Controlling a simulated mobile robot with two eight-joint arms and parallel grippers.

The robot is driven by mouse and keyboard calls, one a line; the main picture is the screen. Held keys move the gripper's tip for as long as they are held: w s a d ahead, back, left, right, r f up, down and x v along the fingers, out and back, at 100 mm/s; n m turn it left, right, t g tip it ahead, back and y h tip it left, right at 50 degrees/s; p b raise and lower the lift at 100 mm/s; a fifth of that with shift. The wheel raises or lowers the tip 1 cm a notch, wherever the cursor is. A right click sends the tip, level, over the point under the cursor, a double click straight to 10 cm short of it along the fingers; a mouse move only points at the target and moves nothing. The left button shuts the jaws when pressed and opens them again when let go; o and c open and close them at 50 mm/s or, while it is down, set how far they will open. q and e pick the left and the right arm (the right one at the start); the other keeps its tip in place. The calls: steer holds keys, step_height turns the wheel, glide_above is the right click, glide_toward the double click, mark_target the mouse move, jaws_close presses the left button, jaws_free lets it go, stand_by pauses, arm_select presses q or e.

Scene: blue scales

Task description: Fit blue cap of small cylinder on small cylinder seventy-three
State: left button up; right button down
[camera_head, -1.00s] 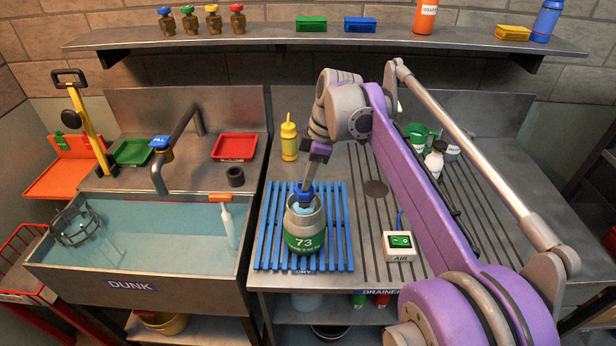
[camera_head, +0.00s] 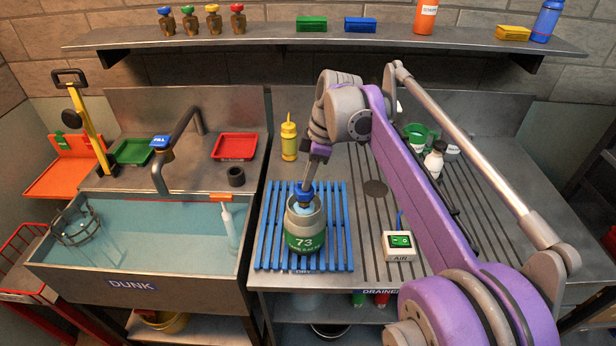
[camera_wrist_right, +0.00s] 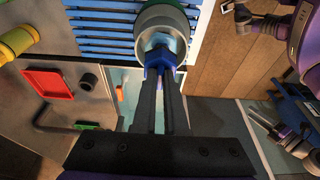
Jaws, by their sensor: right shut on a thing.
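The small cylinder seventy-three (camera_head: 305,231) is grey with a green band marked 73. It stands upright on the blue slatted rack marked DRY (camera_head: 262,240). My right gripper (camera_head: 305,188) is above its top, shut on the blue cap (camera_head: 303,197). In the right wrist view, the gripper (camera_wrist_right: 164,78) has its fingers on the blue cap (camera_wrist_right: 160,57), which is at the cylinder's top (camera_wrist_right: 163,22). The cap appears to touch the cylinder top; I cannot tell whether it is seated. My left gripper is not in view.
A water-filled sink marked DUNK (camera_head: 150,235) is left of the rack. A yellow bottle (camera_head: 289,138) stands behind the rack. The AIR switch box (camera_head: 399,245) is to its right. A shelf (camera_head: 280,40) along the wall holds valves, boxes and bottles.

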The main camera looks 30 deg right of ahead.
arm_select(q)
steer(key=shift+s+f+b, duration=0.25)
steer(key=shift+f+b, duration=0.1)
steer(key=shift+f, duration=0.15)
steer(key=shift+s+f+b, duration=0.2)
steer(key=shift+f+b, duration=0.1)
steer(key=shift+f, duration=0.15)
arm_select(e)
steer(key=shift+d+x, duration=0.15)
steer(key=shift+x, duration=0.7)
steer(key=shift+d+x, duration=0.2)
steer(key=shift+x, duration=0.6)
steer(key=c, duration=0.9)
jaws_free()
steer(key=shift+s+f, duration=0.15)
steer(key=shift+s, duration=0.1)
